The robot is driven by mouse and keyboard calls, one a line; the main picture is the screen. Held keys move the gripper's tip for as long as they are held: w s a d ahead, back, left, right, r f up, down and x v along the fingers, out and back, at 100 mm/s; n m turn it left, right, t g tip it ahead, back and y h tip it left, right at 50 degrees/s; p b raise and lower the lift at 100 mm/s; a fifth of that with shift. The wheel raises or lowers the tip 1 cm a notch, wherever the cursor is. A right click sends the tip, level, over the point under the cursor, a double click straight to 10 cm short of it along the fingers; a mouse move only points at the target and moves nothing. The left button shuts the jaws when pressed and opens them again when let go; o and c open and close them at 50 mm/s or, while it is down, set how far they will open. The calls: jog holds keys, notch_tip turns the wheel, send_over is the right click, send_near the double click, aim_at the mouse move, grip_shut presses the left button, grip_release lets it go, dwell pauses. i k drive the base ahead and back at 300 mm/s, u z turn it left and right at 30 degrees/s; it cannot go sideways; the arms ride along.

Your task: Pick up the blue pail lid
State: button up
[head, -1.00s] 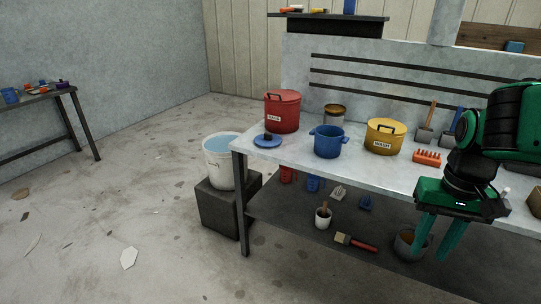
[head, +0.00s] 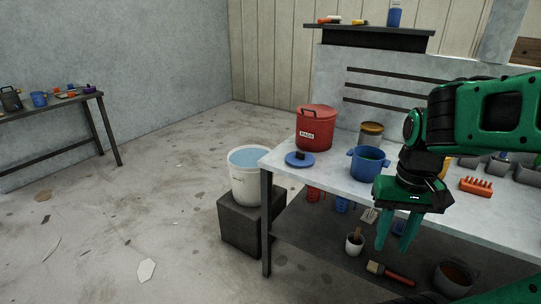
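The blue pail lid (head: 299,159) lies flat on the workbench near its left front corner, with a dark knob on top. The open blue pail (head: 368,163) stands to its right on the bench. My gripper (head: 396,238) points down in front of the bench edge, to the right of the lid and apart from it. Its two green fingers are spread with nothing visible between them.
A red lidded pot (head: 315,130) stands just behind the lid, with a tin (head: 371,133) farther right. A white bucket of water (head: 246,180) sits on a dark block left of the workbench (head: 330,182). An orange rake head (head: 476,186) lies at right. The lower shelf holds tools.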

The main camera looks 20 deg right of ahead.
aim_at(299, 159)
jog(key=z, duration=0.15)
jog(key=i, duration=1.05)
jog(key=z, duration=0.45)
